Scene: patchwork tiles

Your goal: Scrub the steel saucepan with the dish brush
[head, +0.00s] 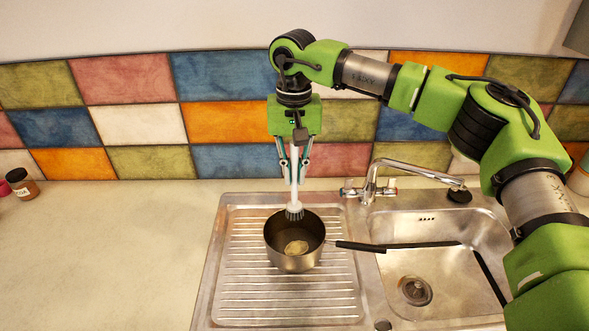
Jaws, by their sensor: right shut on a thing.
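The steel saucepan (294,262) stands on the ribbed drainboard left of the sink bowl. Its black handle (360,247) points right toward the bowl. A tan patch (296,247) shows on the pan's inside bottom. My right gripper (295,172) points down above the pan and is shut on the white handle of the dish brush (295,190). The brush hangs upright, its grey bristle head (295,212) at the pan's far rim. I cannot tell whether the bristles touch the pan. My left gripper is not in view.
The steel sink bowl (415,265) with a drain is at right, with a long dark strip across it. The tap (410,178) stands behind it. A small brown jar (22,184) is at far left. The left counter (110,250) is clear. Patchwork tiles line the wall.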

